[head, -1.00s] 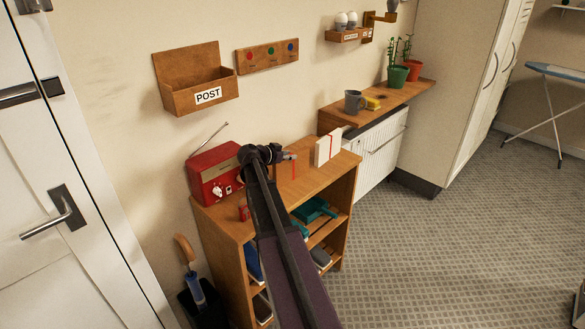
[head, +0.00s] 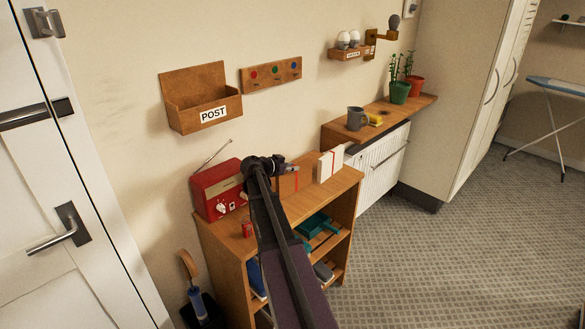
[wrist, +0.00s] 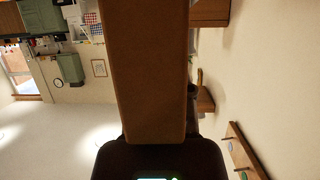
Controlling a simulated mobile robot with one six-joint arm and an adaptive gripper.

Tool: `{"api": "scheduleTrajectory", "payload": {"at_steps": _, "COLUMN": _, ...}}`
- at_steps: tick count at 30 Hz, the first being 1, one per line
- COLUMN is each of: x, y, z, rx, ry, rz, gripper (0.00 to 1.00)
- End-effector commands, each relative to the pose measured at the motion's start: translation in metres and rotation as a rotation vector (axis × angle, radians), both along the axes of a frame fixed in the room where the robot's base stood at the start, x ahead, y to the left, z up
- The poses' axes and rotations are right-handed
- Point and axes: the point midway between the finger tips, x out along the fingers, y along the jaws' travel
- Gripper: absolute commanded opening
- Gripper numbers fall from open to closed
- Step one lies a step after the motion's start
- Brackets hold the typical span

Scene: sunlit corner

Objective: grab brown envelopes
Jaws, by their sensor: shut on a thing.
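My gripper (head: 281,167) is over the top of the wooden shelf unit (head: 338,187), between the red radio and a white bundle. In the wrist view the brown envelopes (wrist: 143,70) fill the middle as a broad brown block, with the dark gripper body at the bottom; the fingertips are hidden there.
A white bundle with a red band (head: 331,165) stands close to the right. The red radio (head: 218,188) is on the left, with a small red item (head: 247,229) in front.

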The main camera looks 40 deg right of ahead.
Motion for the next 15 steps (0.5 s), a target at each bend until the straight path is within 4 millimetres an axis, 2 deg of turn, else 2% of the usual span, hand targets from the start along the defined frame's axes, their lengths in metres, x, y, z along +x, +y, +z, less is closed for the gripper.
{"api": "scheduleTrajectory", "payload": {"at_steps": 1, "x": 0.0, "y": 0.0, "z": 0.01, "rx": 0.0, "ry": 0.0, "rz": 0.0, "gripper": 0.0}}
{"api": "scheduleTrajectory", "payload": {"at_steps": 4, "x": 0.0, "y": 0.0, "z": 0.02, "rx": 0.0, "ry": 0.0, "rz": 0.0, "gripper": 0.0}}
{"api": "scheduleTrajectory", "payload": {"at_steps": 6, "x": -0.022, "y": -0.007, "z": 0.016, "rx": -0.001, "ry": 0.0, "rz": -0.002, "gripper": 0.0}}
{"api": "scheduleTrajectory", "payload": {"at_steps": 15, "x": -0.086, "y": -0.036, "z": 0.022, "rx": 0.0, "ry": 0.0, "rz": -0.003, "gripper": 0.0}}
